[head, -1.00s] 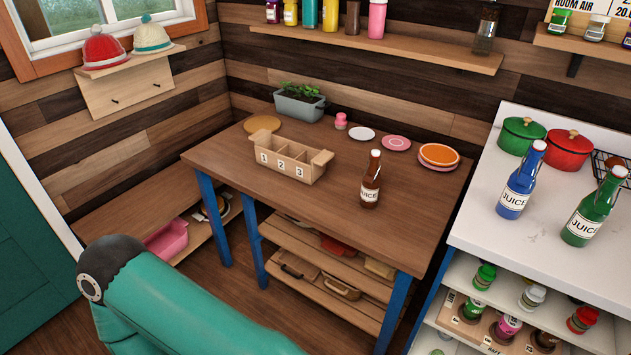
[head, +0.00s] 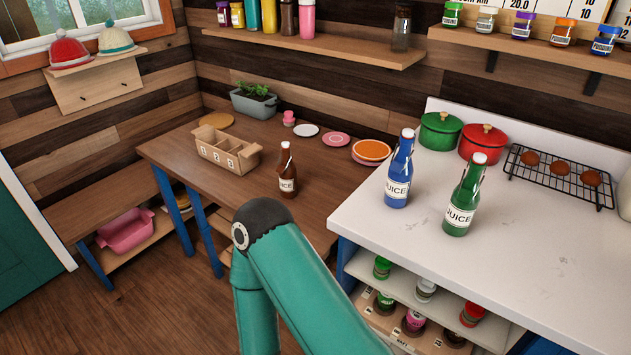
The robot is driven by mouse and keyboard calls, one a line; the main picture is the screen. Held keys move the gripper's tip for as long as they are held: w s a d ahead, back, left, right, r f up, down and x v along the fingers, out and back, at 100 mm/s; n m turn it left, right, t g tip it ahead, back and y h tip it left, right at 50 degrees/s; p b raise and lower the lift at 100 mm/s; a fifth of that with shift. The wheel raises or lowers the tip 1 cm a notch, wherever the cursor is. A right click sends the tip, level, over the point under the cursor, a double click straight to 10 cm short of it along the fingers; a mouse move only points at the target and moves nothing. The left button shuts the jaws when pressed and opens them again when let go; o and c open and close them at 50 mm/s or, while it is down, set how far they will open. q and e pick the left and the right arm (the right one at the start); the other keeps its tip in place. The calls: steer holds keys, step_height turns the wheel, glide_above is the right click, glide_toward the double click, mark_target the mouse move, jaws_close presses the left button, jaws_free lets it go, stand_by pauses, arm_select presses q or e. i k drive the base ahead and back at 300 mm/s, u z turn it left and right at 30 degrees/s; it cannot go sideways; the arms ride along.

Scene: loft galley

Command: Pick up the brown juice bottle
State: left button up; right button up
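The brown juice bottle (head: 287,172) stands upright on the wooden table (head: 318,178), near its right part. It has a white cap and a white JUICE label. A teal arm link of mine rises from the bottom of the head view, its dark elbow in front of the table's near edge, below the bottle and apart from it in the picture. Neither of my grippers shows in the head view.
A wooden box with numbered compartments (head: 228,148) stands left of the bottle, plates (head: 371,150) behind it to the right. A blue bottle (head: 399,172) and a green bottle (head: 464,198) stand on the white counter (head: 535,235), with pots and a rack behind.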

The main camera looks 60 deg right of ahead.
mark_target(288, 180)
steer(key=z, duration=0.4)
steer(key=i, duration=0.6)
steer(key=z, duration=0.7)
steer(key=i, duration=0.65)
